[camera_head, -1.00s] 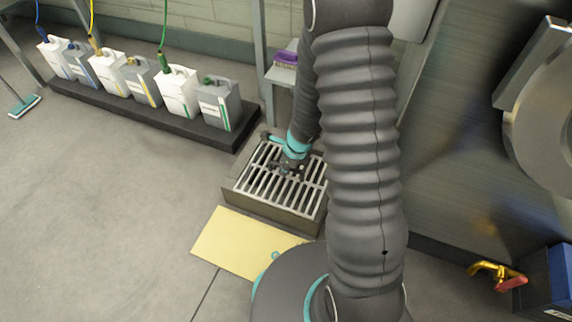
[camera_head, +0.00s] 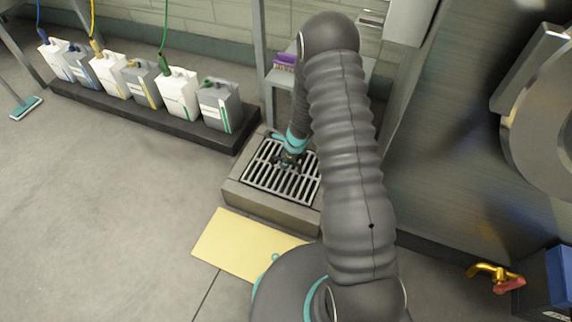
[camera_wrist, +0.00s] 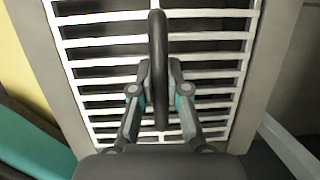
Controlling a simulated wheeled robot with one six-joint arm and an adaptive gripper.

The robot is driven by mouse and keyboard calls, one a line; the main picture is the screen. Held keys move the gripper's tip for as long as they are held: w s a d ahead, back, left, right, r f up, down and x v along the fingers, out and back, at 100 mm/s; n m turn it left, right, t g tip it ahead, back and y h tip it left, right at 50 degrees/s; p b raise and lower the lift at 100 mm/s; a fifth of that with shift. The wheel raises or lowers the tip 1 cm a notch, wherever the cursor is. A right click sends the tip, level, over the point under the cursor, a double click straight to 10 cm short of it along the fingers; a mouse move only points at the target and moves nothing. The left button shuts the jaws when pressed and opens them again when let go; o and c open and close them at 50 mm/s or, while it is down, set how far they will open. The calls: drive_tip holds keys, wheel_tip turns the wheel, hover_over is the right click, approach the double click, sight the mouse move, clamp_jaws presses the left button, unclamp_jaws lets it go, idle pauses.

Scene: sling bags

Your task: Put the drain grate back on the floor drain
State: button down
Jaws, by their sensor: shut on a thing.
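The drain grate (camera_head: 262,178) is a pale slotted metal panel. It lies level within the raised grey surround of the floor drain (camera_head: 262,203), with the surround's rim showing around it. Whether it sits fully flush I cannot tell. My gripper (camera_head: 288,162) is over the grate's middle, partly hidden by my arm. In the wrist view, my gripper (camera_wrist: 159,92) is shut on the grate's dark upright handle (camera_wrist: 158,45), one finger on each side. The slats of the grate (camera_wrist: 205,46) run crosswise between the grey side rims. My arm hides part of the right side.
A yellow mat (camera_head: 240,246) lies in front of the drain. Several jugs (camera_head: 176,95) stand on a black plinth (camera_head: 150,112) at the back left. A shelf with a purple brush (camera_head: 285,61) stands behind. A yellow tap (camera_head: 487,272) is at right.

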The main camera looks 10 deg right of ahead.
drive_tip(key=shift+w+f, duration=0.1)
drive_tip(key=shift+f, duration=0.3)
drive_tip(key=c, duration=1.2)
unclamp_jaws()
drive_tip(key=shift+f, duration=0.1)
drive_tip(key=p+v, duration=0.4)
drive_tip(key=v, duration=0.8)
